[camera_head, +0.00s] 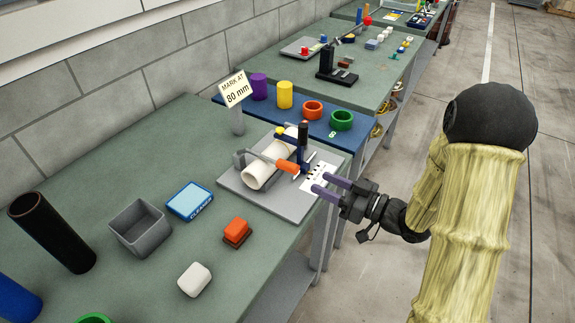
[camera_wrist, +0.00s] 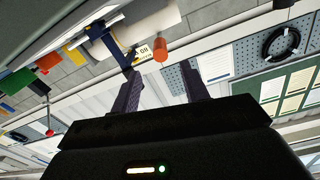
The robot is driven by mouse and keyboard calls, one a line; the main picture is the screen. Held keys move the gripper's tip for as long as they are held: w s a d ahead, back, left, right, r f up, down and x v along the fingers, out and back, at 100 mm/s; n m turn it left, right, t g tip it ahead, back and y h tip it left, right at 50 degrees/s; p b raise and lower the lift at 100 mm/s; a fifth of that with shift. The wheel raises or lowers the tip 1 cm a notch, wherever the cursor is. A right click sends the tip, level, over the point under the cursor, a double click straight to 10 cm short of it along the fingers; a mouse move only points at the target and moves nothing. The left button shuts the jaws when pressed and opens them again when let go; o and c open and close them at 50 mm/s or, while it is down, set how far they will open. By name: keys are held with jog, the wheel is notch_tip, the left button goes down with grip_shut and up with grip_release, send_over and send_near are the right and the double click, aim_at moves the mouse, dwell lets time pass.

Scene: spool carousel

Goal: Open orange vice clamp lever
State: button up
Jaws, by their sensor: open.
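The orange lever handle (camera_head: 287,166) lies across the front of the vice clamp, beside a white tube (camera_head: 256,176) that rests in the grey clamp on a grey base plate (camera_head: 285,208). In the wrist view the orange handle (camera_wrist: 160,50) shows beyond the fingers, near the end of the white tube (camera_wrist: 150,25). My gripper (camera_head: 319,187) is open and empty at the right edge of the base plate, to the right of the handle and apart from it. Its two fingers (camera_wrist: 160,90) are spread in the wrist view.
A sign reading "MARK AT 80 mm" (camera_head: 235,89) stands behind the vice. A grey bin (camera_head: 139,228), an orange block (camera_head: 236,230) and a white block (camera_head: 195,279) lie left on the green table. The floor at right is clear.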

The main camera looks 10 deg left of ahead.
aim_at(297, 172)
jog(key=p+x, duration=0.1)
jog(key=x, duration=1)
jog(key=shift+w+a, duration=0.1)
jog(key=shift+a, duration=0.05)
grip_shut()
